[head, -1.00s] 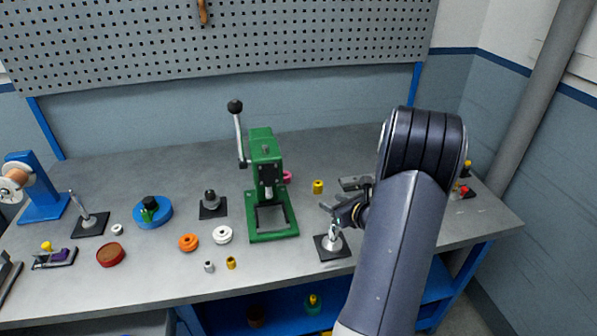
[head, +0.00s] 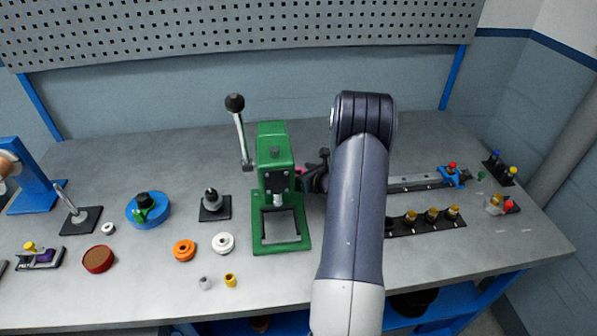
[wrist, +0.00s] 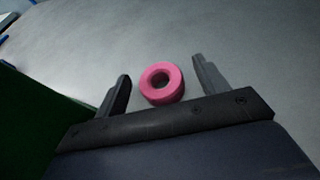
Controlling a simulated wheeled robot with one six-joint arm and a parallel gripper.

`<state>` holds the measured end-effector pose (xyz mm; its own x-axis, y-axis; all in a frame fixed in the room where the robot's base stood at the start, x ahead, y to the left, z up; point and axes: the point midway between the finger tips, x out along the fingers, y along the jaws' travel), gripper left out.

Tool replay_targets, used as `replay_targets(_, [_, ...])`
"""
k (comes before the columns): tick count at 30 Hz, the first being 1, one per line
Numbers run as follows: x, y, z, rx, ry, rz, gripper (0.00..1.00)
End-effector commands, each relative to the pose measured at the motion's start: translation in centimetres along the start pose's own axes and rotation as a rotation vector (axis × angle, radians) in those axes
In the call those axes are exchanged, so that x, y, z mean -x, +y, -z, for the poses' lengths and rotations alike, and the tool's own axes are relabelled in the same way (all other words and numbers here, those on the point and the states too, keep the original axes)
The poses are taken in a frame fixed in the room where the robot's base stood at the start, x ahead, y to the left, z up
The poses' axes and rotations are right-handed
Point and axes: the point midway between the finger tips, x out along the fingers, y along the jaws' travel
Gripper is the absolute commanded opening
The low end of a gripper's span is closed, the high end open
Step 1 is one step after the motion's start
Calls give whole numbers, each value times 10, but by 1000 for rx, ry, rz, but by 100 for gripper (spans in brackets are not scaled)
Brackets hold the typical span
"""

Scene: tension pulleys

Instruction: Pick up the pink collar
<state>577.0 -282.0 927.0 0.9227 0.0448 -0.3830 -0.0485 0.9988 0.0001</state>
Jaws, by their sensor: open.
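The pink collar (wrist: 161,84) is a thick ring with a hole through its middle. In the wrist view it lies on the grey bench between the two fingers of my gripper (wrist: 160,80), a little nearer the left finger. The fingers are open and I see bare bench on both sides of the collar. In the head view only a sliver of the pink collar (head: 299,171) shows behind the green press, and my gripper (head: 312,178) is beside it, partly hidden by the press and my arm.
The green press (head: 279,190) stands close to the left of my gripper; its dark green side fills the left of the wrist view. A rail with a blue clamp (head: 452,175) and a strip of brass-topped pegs (head: 431,219) lie to the right. The bench behind is clear.

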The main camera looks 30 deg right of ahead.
Motion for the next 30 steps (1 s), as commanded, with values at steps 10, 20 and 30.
replay_targets(10, [-11, 0, 0, -1, 0, 1, 69])
replay_targets(20, [-11, 0, 0, -1, 0, 1, 46])
replay_targets(30, [-11, 0, 0, -1, 0, 1, 18])
